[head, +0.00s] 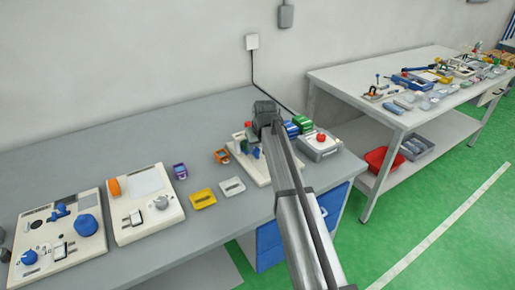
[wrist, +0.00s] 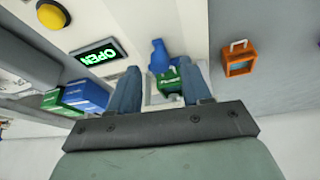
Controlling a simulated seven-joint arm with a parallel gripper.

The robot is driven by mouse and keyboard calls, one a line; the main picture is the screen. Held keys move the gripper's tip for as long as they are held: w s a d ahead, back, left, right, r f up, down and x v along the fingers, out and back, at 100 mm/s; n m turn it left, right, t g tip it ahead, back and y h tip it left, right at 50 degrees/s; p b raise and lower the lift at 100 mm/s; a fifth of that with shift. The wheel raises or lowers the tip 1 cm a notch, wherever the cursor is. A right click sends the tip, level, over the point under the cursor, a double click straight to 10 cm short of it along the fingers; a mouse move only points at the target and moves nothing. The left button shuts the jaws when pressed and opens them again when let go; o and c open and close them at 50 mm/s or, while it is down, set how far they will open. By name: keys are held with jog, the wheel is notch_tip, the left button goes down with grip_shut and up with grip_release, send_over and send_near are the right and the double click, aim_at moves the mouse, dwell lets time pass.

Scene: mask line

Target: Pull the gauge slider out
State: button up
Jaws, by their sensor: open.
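My gripper (wrist: 160,72) is open in the wrist view, its two blue-grey fingers apart on either side of a small blue and green piece (wrist: 170,76). The piece sits in or on a pale panel (wrist: 100,22); I cannot tell if the fingers touch it. I cannot tell for sure whether this piece is the gauge slider. In the head view my gripper (head: 265,122) is over the white device (head: 262,176) with green, red and blue parts, and my arm hides part of it.
The panel has a lit green OPEN display (wrist: 96,54) and a yellow button (wrist: 51,14). Blue and green boxes (wrist: 84,94) stand left of the fingers; an orange item (wrist: 239,58) lies right. Other panels (head: 148,203) stand left on the bench.

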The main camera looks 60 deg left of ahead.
jog(key=shift+x, duration=0.8)
jog(key=shift+c, duration=0.4)
grip_shut()
